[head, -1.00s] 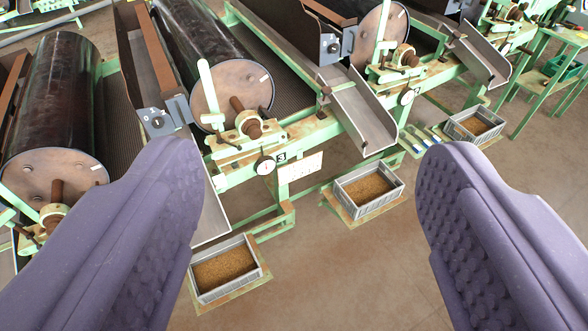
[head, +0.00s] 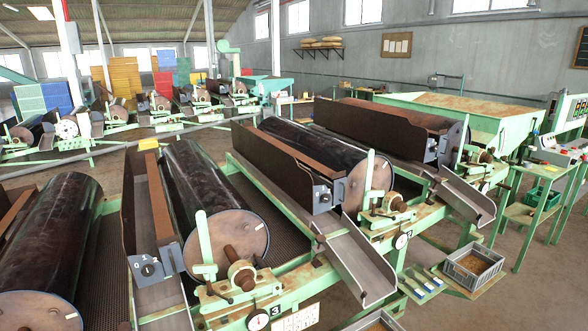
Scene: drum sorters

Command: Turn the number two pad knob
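The number two drum sorter stands at the middle right; a small 2 shows beside its round dial (head: 401,240). Its dark drum (head: 310,152) has a grey-brown end disc. Left of the drum, a dark brown pad board ends in a blue-grey plate with a small knob (head: 325,198), probably the number two pad knob; its setting is too small to read. A similar plate and knob (head: 148,269) sit left of the number three drum (head: 195,190), and another knob plate (head: 442,146) is farther right. My gripper is out of view, so its state is hidden.
A metal chute (head: 350,265) slopes down in front of the number two sorter. A grey crate (head: 473,267) stands to its right. A green side table (head: 530,212) and a control panel (head: 555,148) are at the right. Bare floor shows at the lower right.

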